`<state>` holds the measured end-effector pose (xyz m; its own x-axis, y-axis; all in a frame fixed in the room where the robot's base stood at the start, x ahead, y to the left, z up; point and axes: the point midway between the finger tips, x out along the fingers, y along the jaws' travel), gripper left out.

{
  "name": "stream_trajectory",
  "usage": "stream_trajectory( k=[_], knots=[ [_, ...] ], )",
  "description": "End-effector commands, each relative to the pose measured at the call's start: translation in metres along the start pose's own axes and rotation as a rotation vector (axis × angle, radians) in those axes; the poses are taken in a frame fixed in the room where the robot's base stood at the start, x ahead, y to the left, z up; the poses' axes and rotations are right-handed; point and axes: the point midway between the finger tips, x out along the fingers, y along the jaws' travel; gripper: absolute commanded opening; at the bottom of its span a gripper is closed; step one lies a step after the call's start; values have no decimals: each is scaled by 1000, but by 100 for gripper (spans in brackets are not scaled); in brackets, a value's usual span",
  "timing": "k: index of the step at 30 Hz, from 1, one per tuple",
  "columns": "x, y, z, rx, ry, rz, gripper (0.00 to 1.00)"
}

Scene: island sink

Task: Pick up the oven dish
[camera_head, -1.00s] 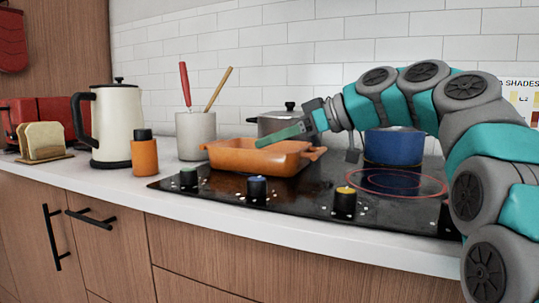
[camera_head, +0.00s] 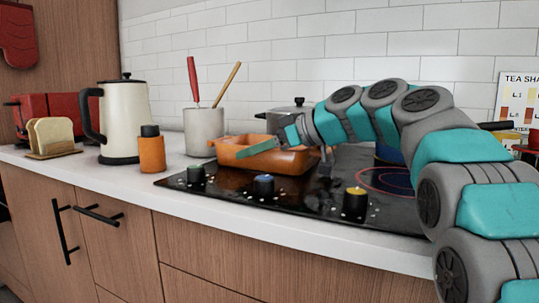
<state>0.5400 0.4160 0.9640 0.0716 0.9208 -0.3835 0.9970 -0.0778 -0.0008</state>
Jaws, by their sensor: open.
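The orange oven dish (camera_head: 235,154) sits on the black stovetop, in front of a grey pot. My arm reaches in from the right. My gripper (camera_head: 262,154) is open at the dish, with one teal finger across its near side and the other finger lower, near its right end. From this view I cannot tell whether a finger touches the dish. The dish's right part is partly hidden by my gripper.
A grey pot (camera_head: 290,113) stands behind the dish, and a blue pot (camera_head: 388,153) is mostly hidden by my arm. A utensil crock (camera_head: 204,130), an orange bottle (camera_head: 151,150) and a cream kettle (camera_head: 121,120) stand left. Knobs line the stovetop's (camera_head: 320,200) front.

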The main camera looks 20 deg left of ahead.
Motion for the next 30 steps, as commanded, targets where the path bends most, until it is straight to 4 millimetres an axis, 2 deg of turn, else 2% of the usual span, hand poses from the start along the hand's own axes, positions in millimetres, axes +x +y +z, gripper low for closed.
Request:
stream_trajectory(
  k=[4, 16, 30],
  knots=[
    [0, 0, 0, 0, 1, 1, 44],
    [-1, 0, 0, 0, 1, 1, 0],
    [0, 0, 0, 0, 1, 0, 0]
  ],
)
